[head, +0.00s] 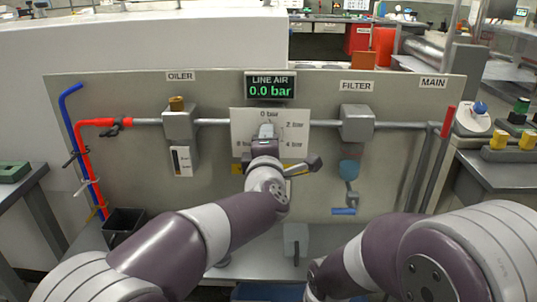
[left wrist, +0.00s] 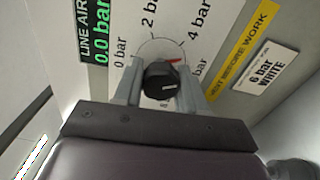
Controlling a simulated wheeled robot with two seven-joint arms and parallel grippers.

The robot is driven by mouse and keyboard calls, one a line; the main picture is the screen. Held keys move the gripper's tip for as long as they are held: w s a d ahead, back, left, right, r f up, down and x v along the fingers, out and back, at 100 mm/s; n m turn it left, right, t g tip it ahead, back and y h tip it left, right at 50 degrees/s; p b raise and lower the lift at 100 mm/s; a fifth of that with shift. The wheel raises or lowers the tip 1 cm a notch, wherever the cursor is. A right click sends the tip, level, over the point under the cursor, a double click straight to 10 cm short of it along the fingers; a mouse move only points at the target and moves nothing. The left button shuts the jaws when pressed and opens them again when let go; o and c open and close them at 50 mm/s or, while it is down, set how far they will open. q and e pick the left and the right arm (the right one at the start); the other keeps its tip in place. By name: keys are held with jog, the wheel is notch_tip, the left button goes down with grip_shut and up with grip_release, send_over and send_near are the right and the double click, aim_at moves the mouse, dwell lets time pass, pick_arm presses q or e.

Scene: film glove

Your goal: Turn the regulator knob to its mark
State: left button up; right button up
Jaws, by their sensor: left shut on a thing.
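The black regulator knob (left wrist: 161,82) sits on a white dial plate (head: 240,122) marked in bar. My left gripper (left wrist: 160,70) is shut on the knob, one finger on each side; in the head view the gripper (head: 266,132) hides the knob. A short red mark (left wrist: 173,60) shows at the knob's far edge, on the side of the 4 bar label. The LINE AIR display (head: 270,87) reads 0.0 bar. My right arm comes in at lower right; its gripper does not show clearly.
The oiler (head: 180,123) is left of the dial and the filter (head: 357,122) right, on one pipe. A red MAIN handle (head: 448,121) stands at the panel's right end. Red and blue hoses hang at left.

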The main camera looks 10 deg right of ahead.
pick_arm(q)
jog(key=n+b, duration=0.2)
jog(key=shift+f+n, duration=0.3)
jog(key=shift+n, duration=0.1)
jog(key=shift+n+b, duration=1.1)
jog(key=shift+n, duration=0.3)
jog(key=o, duration=1)
jog(key=shift+a, duration=0.15)
jog(key=shift+o, duration=0.2)
jog(key=shift+r, duration=0.1)
jog(key=shift+s, duration=0.1)
